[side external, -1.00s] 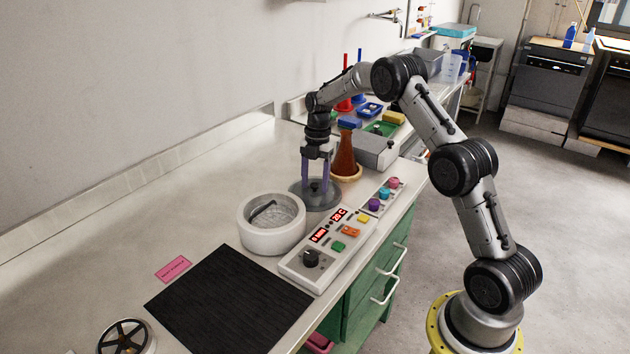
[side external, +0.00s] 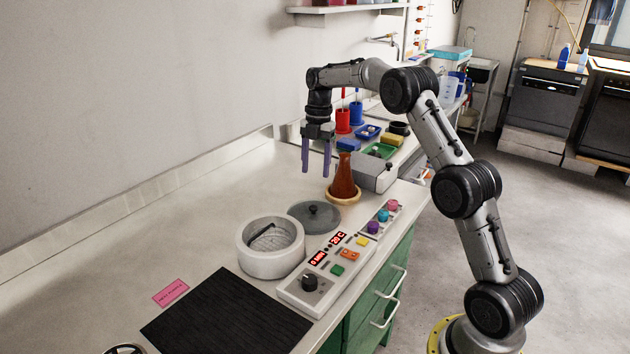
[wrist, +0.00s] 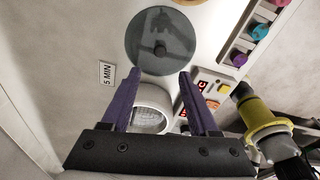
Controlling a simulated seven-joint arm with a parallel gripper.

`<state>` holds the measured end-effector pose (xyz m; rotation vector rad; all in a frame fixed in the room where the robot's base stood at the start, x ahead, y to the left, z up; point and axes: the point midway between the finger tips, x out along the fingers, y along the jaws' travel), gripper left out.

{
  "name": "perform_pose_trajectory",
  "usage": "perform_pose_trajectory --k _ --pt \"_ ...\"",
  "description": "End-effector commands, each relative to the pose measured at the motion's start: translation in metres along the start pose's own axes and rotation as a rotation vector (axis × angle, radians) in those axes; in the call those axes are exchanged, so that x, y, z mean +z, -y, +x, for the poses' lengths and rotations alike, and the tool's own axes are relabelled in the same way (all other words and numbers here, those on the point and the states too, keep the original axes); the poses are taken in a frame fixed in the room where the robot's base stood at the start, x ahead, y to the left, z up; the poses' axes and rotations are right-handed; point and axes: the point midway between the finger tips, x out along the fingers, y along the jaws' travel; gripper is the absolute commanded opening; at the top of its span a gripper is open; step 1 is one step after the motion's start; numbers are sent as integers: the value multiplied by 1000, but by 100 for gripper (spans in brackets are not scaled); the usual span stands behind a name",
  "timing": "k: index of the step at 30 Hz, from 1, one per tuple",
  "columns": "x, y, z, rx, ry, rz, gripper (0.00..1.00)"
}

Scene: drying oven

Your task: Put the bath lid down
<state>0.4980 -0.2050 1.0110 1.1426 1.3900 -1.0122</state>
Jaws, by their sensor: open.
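The bath lid (side external: 318,216) is a grey, see-through disc with a dark knob. It lies on the bench just behind the white round bath (side external: 262,262), which is uncovered and has a dark bar across its inside. My gripper (side external: 317,174) is open and empty, raised above the bench behind the lid. In the wrist view, the lid (wrist: 160,58) lies flat beyond my two purple fingertips (wrist: 160,73), apart from them. The bath (wrist: 155,97) shows between the fingers, partly hidden by them.
A control panel (side external: 313,290) with displays and buttons stands right of the bath. An amber flask (side external: 343,180) on a cork ring (side external: 343,198) stands close right of my gripper. A black mat (side external: 225,318) and pink label (side external: 171,292) lie in front. The left bench is clear.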

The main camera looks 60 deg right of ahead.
Motion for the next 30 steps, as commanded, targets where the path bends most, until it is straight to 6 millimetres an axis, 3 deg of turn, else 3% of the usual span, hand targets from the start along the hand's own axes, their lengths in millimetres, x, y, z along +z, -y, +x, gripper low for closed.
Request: perform_pose_trajectory --k 4,7,14,18,22,30 --pt "-4 1 -12 3 4 15 61" --pt "-20 6 -29 20 21 81 61" --pt "-98 44 -84 119 72 422 61" --pt "-145 81 -105 200 77 657 61" --pt "-185 122 -114 281 55 873 61" --pt "-246 214 -98 441 -69 1308 61"
